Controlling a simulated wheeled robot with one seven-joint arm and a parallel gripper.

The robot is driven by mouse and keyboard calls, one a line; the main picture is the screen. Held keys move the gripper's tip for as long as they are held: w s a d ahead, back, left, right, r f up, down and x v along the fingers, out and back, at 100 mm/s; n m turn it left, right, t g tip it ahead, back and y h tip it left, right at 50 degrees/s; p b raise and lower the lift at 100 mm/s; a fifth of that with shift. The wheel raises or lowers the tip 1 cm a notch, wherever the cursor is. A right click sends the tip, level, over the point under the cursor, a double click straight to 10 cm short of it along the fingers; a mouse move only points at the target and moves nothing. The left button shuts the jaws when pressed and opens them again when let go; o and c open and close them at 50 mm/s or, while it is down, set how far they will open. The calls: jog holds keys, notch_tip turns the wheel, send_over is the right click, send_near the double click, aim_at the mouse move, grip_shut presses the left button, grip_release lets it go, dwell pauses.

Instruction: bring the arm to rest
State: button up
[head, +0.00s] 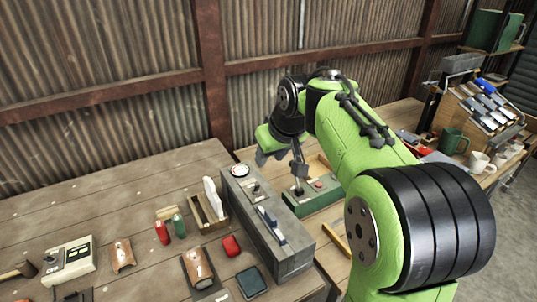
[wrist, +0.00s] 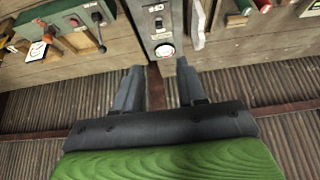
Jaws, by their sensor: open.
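My gripper (head: 272,158) is at the end of my green arm, raised near the corrugated wall behind the workbench. In the wrist view my gripper (wrist: 158,86) shows two dark fingers spread apart with nothing between them. The gap faces the gauge end of a long grey control box (wrist: 163,22), which lies beyond the fingertips. In the head view the grey control box (head: 286,258) stands below and in front of the gripper, apart from it. My arm hides part of the bench to its right.
A green lever box (head: 322,198) stands right of the grey box. A wooden holder (head: 208,222), red and green cylinders and a beige switch box (head: 68,262) lie to the left. Mugs (head: 478,162) and a rack stand far right. The left back bench is clear.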

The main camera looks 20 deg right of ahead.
jog(key=s+a+f+m, duration=0.1)
jog(key=s+f, duration=0.2)
jog(key=s, duration=1.1)
jog(key=s+a+f+m+h, duration=0.1)
jog(key=s+f, duration=0.2)
jog(key=s, duration=1)
jog(key=shift+s+f, duration=0.15)
jog(key=shift+s, duration=0.25)
jog(key=shift+a, duration=0.1)
